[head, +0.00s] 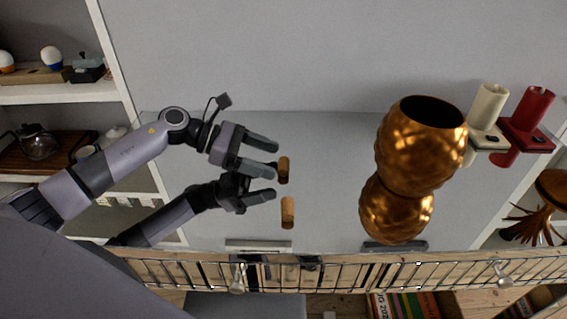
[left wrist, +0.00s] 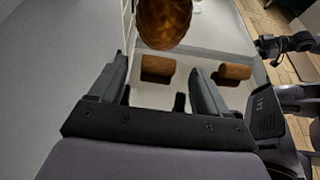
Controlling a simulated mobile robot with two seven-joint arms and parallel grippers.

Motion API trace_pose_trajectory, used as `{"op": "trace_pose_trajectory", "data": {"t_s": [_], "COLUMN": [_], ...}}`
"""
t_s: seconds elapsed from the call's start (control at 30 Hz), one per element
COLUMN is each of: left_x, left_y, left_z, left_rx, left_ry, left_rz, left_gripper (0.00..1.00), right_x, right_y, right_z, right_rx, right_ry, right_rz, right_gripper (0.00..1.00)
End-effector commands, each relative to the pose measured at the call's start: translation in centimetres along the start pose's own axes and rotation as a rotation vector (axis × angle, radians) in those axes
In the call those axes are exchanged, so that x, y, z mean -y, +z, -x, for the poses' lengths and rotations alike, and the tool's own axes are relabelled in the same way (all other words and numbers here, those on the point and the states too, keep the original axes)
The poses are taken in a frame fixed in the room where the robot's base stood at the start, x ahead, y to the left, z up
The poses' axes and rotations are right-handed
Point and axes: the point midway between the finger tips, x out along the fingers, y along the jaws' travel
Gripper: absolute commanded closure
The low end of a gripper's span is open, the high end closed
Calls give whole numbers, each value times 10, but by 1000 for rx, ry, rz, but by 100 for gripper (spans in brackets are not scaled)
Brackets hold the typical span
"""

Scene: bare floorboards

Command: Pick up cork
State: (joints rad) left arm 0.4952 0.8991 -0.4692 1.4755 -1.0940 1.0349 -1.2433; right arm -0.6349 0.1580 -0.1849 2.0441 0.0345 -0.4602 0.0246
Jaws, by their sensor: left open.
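Two brown corks show in the head view: one darker cork (head: 284,175) right at my left gripper's fingertips, and a lighter cork (head: 287,212) below it. My left gripper (head: 275,158) is open, its fingers pointing right. In the left wrist view one cork (left wrist: 157,68) appears between the two fingers (left wrist: 160,88), beyond their tips. The other cork (left wrist: 234,72) is outside the right finger. I see no contact with either. A second dark arm's gripper (head: 268,196) lies just below, apparently my right one; its jaw opening is unclear.
A large copper vase (head: 420,150) stands to the right on the pale grey surface (head: 330,140); it also shows in the left wrist view (left wrist: 165,22). A white cup (head: 490,105) and a red cup (head: 531,108) are farther right. A wire rack (head: 330,275) borders the bottom.

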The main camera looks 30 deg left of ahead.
Motion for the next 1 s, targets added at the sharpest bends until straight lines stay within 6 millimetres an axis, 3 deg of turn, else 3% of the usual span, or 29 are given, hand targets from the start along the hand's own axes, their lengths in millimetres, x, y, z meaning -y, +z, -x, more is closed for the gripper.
{"op": "trace_pose_trajectory", "data": {"t_s": [0.2,0.47,0.6,0.67,1.0], "left_x": [0,0,0,0,0], "left_y": [2,1,1,1,2], "left_z": [-27,-29,-29,-29,-28], "left_rx": [2,1,1,1,1], "left_ry": [0,0,0,0,0], "left_rz": [1,0,0,0,0], "left_gripper": [23,23,69,83,83], "right_x": [-1,0,0,0,0], "right_y": [3,3,3,2,0], "right_z": [4,3,2,2,1], "right_rx": [9,8,7,6,1], "right_ry": [3,5,6,6,6], "right_rz": [2,-5,-8,-9,-8], "right_gripper": [57,57,57,57,57]}}
